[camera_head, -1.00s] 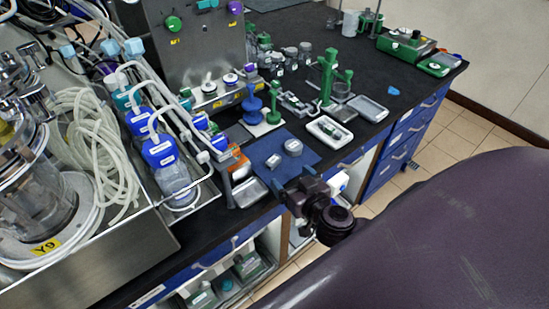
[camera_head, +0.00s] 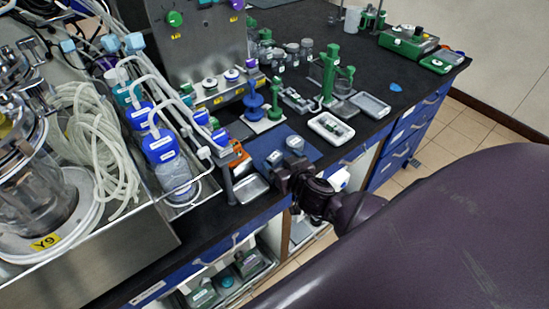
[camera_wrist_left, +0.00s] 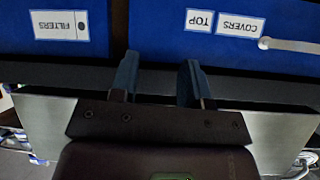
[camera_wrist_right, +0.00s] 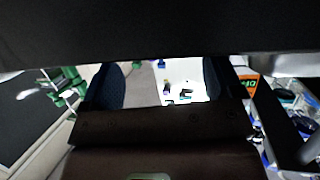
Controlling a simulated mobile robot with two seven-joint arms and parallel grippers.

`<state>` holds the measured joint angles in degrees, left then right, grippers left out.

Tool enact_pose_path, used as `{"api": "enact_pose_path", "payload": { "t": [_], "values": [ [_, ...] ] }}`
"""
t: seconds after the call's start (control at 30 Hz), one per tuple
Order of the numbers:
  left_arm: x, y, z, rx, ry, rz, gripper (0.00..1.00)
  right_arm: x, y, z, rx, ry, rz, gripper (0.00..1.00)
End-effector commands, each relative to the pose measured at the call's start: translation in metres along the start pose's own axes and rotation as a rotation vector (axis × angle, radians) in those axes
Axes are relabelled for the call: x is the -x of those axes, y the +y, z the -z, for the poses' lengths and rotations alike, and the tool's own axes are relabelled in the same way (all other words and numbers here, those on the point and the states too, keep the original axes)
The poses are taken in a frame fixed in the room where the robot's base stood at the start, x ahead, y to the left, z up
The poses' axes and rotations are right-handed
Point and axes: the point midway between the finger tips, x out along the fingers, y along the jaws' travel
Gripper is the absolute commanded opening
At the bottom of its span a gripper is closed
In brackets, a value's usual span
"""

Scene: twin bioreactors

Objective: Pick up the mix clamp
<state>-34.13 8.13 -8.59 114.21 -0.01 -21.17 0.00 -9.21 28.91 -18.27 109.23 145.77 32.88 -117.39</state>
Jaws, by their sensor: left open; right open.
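I cannot tell for certain which item is the mix clamp. A white tray (camera_head: 331,127) with a small green and dark item in it lies on the black bench, to the right of the blue mat. My right gripper (camera_head: 287,176) is at the bench's front edge beside the blue mat (camera_head: 268,147). Its fingers stand apart in the right wrist view (camera_wrist_right: 165,88), with nothing held; a white surface with small dark and green items shows beyond them. My left gripper (camera_wrist_left: 158,78) is open and empty in front of blue drawer fronts, out of the head view.
A metal tray (camera_head: 250,187) lies at the bench edge, left of my right gripper. Green stands (camera_head: 328,78) and a blue stand (camera_head: 253,99) rise behind. Tubing and blue-capped bottles (camera_head: 160,150) crowd the left. A grey tray (camera_head: 370,105) lies at right. Labelled blue drawers (camera_wrist_left: 245,60) face my left gripper.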

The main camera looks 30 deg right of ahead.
Motion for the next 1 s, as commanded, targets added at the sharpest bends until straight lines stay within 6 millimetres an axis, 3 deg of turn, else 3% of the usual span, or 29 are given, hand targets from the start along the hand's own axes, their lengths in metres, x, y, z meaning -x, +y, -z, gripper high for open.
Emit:
{"api": "enact_pose_path", "payload": {
  "t": [0.2,0.53,0.87,1.0],
  "values": [
    [-0.003,0.001,-0.007,0.000,-0.006,0.000,0.43,-0.027,0.000,-0.001,-0.002,0.001,0.001,0.86],
    [0.000,0.000,-0.014,0.002,-0.020,0.001,0.43,-0.032,0.000,0.000,0.000,0.000,0.001,0.85],
    [0.000,0.000,-0.014,0.001,-0.019,0.001,0.43,-0.032,0.000,0.000,0.000,0.000,0.001,0.35],
    [-0.001,0.000,-0.013,0.001,-0.016,0.001,0.43,-0.031,0.000,0.000,0.000,0.000,0.001,0.34]
  ]
}}
